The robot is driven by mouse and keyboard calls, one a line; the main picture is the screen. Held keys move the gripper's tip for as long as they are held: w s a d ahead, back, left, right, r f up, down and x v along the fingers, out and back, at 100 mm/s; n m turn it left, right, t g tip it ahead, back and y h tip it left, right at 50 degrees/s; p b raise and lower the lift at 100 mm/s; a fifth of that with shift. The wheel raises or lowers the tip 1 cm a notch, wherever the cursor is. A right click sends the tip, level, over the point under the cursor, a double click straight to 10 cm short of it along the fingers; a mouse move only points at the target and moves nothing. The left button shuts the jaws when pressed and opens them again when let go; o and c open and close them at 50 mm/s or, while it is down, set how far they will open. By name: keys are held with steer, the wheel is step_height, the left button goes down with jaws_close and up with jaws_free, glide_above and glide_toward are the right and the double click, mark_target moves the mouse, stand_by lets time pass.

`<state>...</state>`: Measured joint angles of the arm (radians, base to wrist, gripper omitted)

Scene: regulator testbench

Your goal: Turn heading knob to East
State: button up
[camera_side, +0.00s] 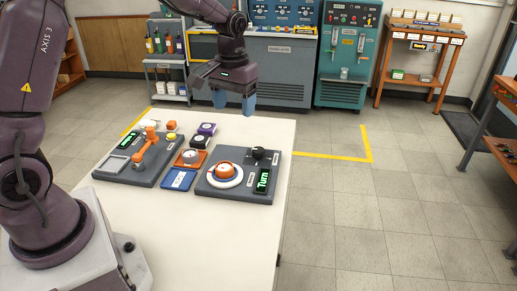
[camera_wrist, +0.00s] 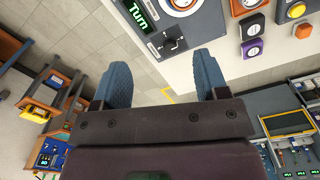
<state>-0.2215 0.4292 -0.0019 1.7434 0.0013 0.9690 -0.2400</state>
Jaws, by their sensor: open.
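The right dark panel (camera_side: 206,187) on the white table carries an orange round knob (camera_side: 225,171) with a white ring, a black knob (camera_side: 258,153) and a green-lit display (camera_side: 263,180) reading "Turn". I cannot read which knob is labelled heading. In the wrist view the black knob (camera_wrist: 171,40) shows beyond my fingers, with the display (camera_wrist: 140,16) beside it; the orange knob (camera_wrist: 181,3) is cut by the top edge. My gripper (camera_side: 234,101) is open and empty, its blue fingers above the table's far edge, apart from both knobs. It also shows in the wrist view (camera_wrist: 160,72).
A left panel with an orange lever (camera_side: 147,147) stands on the table. Several small modules lie between the panels, including a blue one (camera_side: 179,180) and a purple one (camera_side: 206,129). The front of the table (camera_side: 200,240) is bare.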

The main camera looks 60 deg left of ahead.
mark_target(259, 149)
steer(key=w+a+f+n, duration=0.6)
steer(key=w+f, duration=0.2)
steer(key=w, duration=0.3)
steer(key=f, duration=1.2)
steer(key=shift+s+d+f, duration=0.1)
steer(key=shift+s+f, duration=0.05)
steer(key=shift+s, duration=0.05)
steer(key=shift+c, duration=0.2)
steer(key=c, duration=0.9)
